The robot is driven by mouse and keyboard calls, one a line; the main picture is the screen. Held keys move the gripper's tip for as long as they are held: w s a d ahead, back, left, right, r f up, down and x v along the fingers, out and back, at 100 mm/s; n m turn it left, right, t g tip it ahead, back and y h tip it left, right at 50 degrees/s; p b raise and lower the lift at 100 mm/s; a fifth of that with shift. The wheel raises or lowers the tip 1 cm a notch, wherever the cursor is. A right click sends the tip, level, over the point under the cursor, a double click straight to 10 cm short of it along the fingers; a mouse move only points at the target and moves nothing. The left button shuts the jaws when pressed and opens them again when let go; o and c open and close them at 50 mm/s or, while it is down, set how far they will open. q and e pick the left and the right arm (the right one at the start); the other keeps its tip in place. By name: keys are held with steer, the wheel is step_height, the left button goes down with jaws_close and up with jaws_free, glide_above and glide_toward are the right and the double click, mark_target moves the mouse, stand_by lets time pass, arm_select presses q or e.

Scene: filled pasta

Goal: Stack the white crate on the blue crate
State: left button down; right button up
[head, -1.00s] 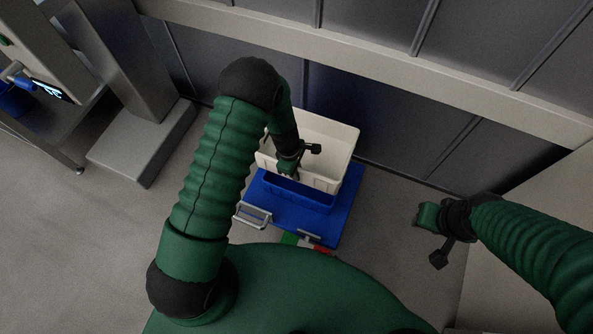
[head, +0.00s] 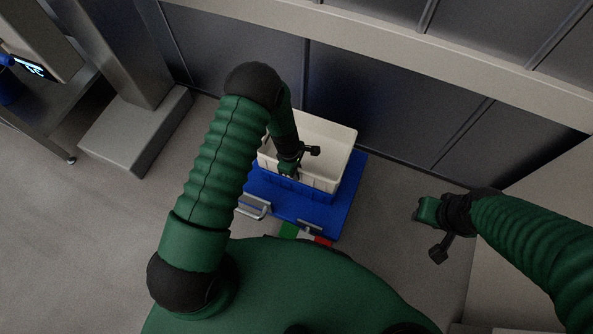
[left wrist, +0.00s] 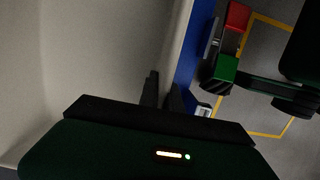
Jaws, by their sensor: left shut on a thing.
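My left gripper (head: 290,172) is shut on the near wall of the white crate. In the left wrist view the gripper fingers (left wrist: 162,95) straddle that wall, with the white crate's inside (left wrist: 95,60) to the left and a blue strip (left wrist: 195,45) to the right. My right gripper (head: 428,230) hangs apart at the right, away from both crates; its jaws are unclear.
Dark wall panels (head: 400,110) stand close behind. A grey pedestal (head: 135,135) and a metal table (head: 50,130) stand at the left. The floor between is clear.

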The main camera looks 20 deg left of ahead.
arm_select(q)
steer(key=shift+f+b, duration=0.3)
steer(key=shift+f, duration=0.3)
stand_by(0.3)
steer(key=c, duration=1.5)
jaws_free()
steer(key=shift+o, duration=0.2)
step_height(320, 180, up, 16)
steer(key=p, duration=1.4)
steer(key=shift+p, duration=0.35)
